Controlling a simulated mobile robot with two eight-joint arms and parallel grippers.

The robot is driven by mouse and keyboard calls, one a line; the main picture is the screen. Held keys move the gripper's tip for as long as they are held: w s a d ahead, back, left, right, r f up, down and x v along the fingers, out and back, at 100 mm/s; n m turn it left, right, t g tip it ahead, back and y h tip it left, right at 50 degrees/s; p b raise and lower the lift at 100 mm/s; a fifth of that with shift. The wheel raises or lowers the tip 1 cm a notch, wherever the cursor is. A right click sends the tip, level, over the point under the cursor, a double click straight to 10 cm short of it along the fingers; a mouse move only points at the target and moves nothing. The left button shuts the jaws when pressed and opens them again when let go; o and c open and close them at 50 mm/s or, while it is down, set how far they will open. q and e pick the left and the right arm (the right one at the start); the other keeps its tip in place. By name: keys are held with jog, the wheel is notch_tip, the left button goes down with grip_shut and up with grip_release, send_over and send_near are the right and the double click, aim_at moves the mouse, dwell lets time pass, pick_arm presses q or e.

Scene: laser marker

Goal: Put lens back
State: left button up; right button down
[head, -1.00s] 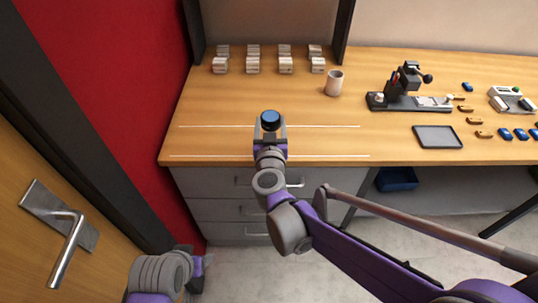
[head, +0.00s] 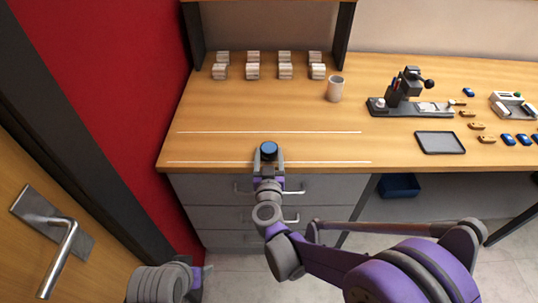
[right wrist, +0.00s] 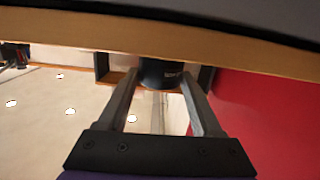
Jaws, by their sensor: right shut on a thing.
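My right gripper (head: 269,158) is shut on the lens (head: 269,150), a short dark cylinder with a blue top face. The gripper holds the lens upright near the front edge of the desk, at the front white line. In the right wrist view the black lens (right wrist: 160,73) sits between the two fingertips, with faint white lettering on its side. How high the lens is above the desk is hard to tell. Part of my left arm shows at the bottom left of the head view; its fingers are not clear enough to show their state.
The wooden desk (head: 230,115) has two white lines and clear space in its left half. Small white boxes (head: 253,71) stand in rows at the back. A cup (head: 335,88), the marking device (head: 408,92) and a dark tray (head: 440,142) are further right. Drawers (head: 220,193) lie below.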

jog(key=shift+f, duration=0.15)
jog(key=c, duration=0.5)
grip_release()
jog(key=shift+f, duration=0.1)
jog(key=o, duration=0.5)
jog(key=shift+c, duration=0.2)
jog(key=shift+r, duration=0.2)
jog(key=shift+s+r, duration=0.15)
jog(key=shift+s, duration=0.15)
jog(key=s+r, duration=0.1)
jog(key=s, duration=1)
jog(key=shift+s, duration=0.15)
